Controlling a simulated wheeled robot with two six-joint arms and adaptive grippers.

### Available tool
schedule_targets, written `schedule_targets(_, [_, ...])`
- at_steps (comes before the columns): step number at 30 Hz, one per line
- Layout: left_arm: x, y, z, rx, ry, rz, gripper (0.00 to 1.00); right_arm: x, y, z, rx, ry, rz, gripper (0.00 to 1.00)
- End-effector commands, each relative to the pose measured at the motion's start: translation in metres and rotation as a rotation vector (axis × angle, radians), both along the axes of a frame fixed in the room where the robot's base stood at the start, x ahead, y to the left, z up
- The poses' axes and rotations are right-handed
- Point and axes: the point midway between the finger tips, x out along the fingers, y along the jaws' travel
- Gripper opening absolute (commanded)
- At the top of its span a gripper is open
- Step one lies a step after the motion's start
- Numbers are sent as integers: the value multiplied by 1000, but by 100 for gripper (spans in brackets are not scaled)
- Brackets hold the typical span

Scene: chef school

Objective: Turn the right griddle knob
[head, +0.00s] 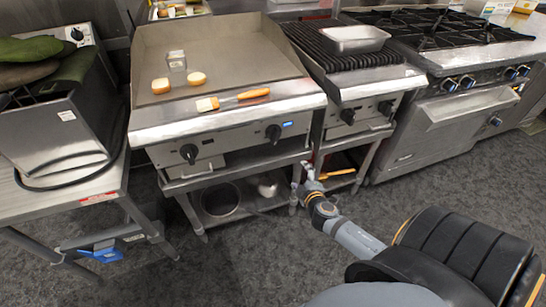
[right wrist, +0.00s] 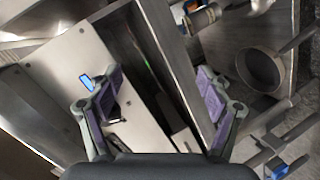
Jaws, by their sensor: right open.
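The griddle (head: 215,105) stands at the centre left in the head view. Its right knob (head: 273,133), black and round, sits on the front panel beside a small blue display (head: 287,124). In the right wrist view a dark part that looks like the knob (right wrist: 115,112) is partly hidden behind the left finger. My right gripper (head: 303,178) is below and right of the knob in the head view. In the right wrist view, my right gripper (right wrist: 155,88) has its fingers spread wide with nothing between them. My left gripper is out of view.
A left griddle knob (head: 189,152) is on the same panel. A spatula (head: 233,99) and buns (head: 196,79) lie on the griddle top. A pan (right wrist: 262,68) is on the shelf below. A charbroiler (head: 345,70) adjoins on the right.

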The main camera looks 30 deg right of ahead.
Motion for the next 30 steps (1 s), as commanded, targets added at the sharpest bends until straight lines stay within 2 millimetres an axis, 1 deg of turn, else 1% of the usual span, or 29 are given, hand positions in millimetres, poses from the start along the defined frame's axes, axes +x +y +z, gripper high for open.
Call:
schedule_targets(1, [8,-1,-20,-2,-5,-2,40,11,13,17,-56,-84,43,79])
schedule_targets(3, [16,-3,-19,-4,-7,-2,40,19,29,59,-117,-180,85,79])
schedule_targets(4, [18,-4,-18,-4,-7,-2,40,20,35,72,-136,-212,99,79])
schedule_targets(6, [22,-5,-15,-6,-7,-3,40,21,46,97,-165,-266,121,79])
schedule_targets(9, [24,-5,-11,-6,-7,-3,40,20,53,115,-183,-301,133,79])
schedule_targets(13, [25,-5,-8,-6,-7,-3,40,23,52,119,-183,-304,133,79])
schedule_targets(16, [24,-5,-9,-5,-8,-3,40,34,49,119,-181,-305,130,79])
schedule_targets(24, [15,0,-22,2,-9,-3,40,90,36,120,-180,-304,130,79])
schedule_targets(27, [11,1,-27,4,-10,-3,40,107,32,119,-180,-304,131,79])
schedule_targets(30, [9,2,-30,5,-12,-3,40,117,30,118,-179,-302,133,79])
